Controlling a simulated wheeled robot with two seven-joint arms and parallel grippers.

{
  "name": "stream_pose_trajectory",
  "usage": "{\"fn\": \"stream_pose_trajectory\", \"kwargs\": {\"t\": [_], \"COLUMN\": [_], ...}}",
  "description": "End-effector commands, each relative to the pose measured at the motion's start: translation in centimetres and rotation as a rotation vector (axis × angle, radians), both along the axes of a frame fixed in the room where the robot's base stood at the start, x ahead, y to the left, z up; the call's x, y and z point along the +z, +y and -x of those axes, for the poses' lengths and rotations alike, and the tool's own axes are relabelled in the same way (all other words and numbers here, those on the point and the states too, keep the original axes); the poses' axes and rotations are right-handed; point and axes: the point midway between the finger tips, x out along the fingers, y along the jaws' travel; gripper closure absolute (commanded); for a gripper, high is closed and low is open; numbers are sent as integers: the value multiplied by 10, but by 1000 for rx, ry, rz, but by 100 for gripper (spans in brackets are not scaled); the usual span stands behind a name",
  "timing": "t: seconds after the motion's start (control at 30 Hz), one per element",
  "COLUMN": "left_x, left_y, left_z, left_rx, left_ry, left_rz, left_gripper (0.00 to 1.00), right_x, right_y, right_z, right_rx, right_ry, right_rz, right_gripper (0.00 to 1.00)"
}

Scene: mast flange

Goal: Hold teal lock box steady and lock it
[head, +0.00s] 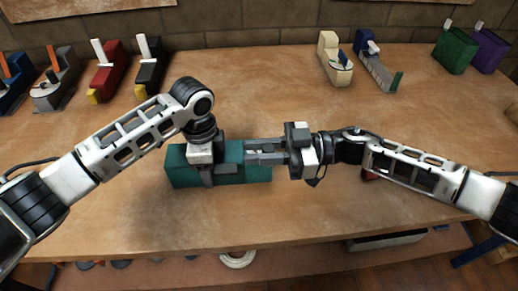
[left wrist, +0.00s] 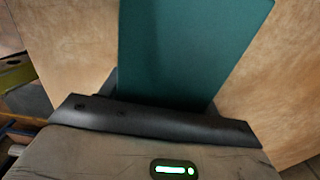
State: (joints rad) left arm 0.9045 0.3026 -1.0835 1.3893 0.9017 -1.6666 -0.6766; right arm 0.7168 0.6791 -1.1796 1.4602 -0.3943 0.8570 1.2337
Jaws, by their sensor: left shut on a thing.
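The teal lock box (head: 255,174) lies on the table in front of me, its long side running left to right. My left gripper (head: 213,172) comes down on its middle from above and is shut on it. In the left wrist view the box's teal surface (left wrist: 190,50) runs between the fingers. My right gripper (head: 260,153) points left, its fingers over or against the right part of the box. The fingers look close together, and I cannot tell whether anything is between them. No lock or key shows clearly.
The wooden table (head: 260,95) is clear behind the box. Along its back stand red (head: 109,76), black (head: 150,70), cream (head: 336,68), green (head: 453,50) and purple (head: 488,50) objects. A small red thing (head: 370,175) is partly hidden under my right arm.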

Motion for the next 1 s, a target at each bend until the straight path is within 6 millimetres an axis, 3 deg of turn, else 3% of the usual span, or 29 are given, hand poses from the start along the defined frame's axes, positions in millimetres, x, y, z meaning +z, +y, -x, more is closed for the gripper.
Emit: {"fn": "stream_pose_trajectory", "kwargs": {"t": [0.27,0.7,1.0], "left_x": [1,1,1], "left_y": [-1,-1,-1], "left_z": [0,0,0], "left_rx": [-1,-2,-1], "left_ry": [-2,-1,-1], "left_rz": [2,4,4], "left_gripper": [72,72,72], "right_x": [0,1,1], "right_y": [1,16,16], "right_z": [0,-2,-4], "right_rx": [-27,-366,-398], "right_ry": [1,0,-1], "right_rz": [-1,-5,-1], "right_gripper": [100,100,100]}}
